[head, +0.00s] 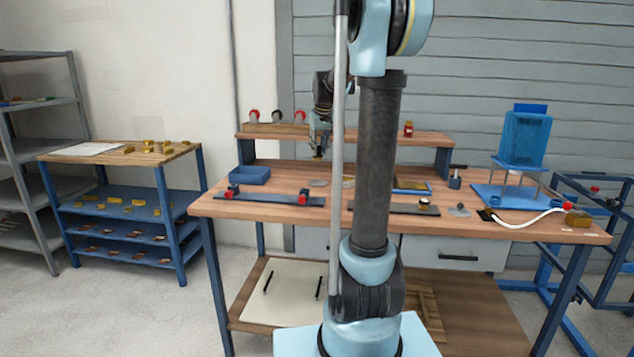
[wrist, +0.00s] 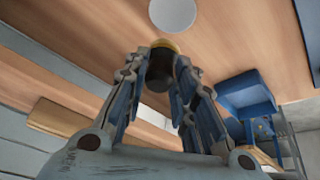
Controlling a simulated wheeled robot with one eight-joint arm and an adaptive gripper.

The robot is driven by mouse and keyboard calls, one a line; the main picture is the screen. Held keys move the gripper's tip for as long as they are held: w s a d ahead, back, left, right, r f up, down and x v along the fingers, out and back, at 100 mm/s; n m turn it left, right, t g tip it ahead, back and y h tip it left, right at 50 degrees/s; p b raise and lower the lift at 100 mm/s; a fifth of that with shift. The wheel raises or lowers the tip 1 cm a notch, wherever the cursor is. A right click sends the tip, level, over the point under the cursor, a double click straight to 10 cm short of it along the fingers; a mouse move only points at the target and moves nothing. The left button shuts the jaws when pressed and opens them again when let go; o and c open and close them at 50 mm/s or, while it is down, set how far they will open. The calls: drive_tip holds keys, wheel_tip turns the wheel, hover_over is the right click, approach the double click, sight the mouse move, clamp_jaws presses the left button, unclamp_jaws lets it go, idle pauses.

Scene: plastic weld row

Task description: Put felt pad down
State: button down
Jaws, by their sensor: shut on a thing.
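My gripper (head: 318,152) hangs above the back left part of the workbench (head: 255,207), fingers pointing down. In the wrist view my gripper (wrist: 160,85) has its fingers closed around a dark, round piece with a yellow end, which I take for the felt pad (wrist: 158,66). The fingers hide part of it, and it looks clear of the bench top. A pale grey disc (wrist: 172,14) lies flat on the bench just beyond the fingertips. The disc also shows in the head view (head: 318,183), below my gripper.
A blue bin (head: 250,176) stands left of the disc. A raised wooden shelf (head: 430,140) runs along the back. A blue rail with red clamps (head: 268,198) lies in front. A blue press (head: 523,140) stands at the right.

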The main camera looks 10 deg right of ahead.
wheel_tip(320, 180, down, 9)
drive_tip(key=shift+d+f, duration=0.1)
drive_tip(key=shift+f, duration=0.1)
idle(0.3)
drive_tip(key=c, duration=1.3)
unclamp_jaws()
drive_tip(key=v, duration=1.2)
drive_tip(key=shift+m+g, duration=0.6)
drive_tip(key=shift+g, duration=0.1)
drive_tip(key=s+f, duration=0.2)
drive_tip(key=s, duration=0.5)
drive_tip(key=s+f, duration=0.3)
drive_tip(key=s, duration=0.4)
drive_tip(key=s+a+f, duration=0.1)
drive_tip(key=s+f, duration=0.2)
drive_tip(key=s, duration=0.4)
drive_tip(key=shift+s, duration=0.15)
drive_tip(key=shift+m+g, duration=0.6)
drive_tip(key=shift+m, duration=0.1)
drive_tip(key=s+f, duration=0.4)
drive_tip(key=s, duration=0.1)
drive_tip(key=s+f, duration=0.5)
drive_tip(key=s, duration=0.1)
drive_tip(key=s+f, duration=0.4)
drive_tip(key=s, duration=0.2)
drive_tip(key=shift+s+f, duration=0.1)
drive_tip(key=shift+f, duration=0.15)
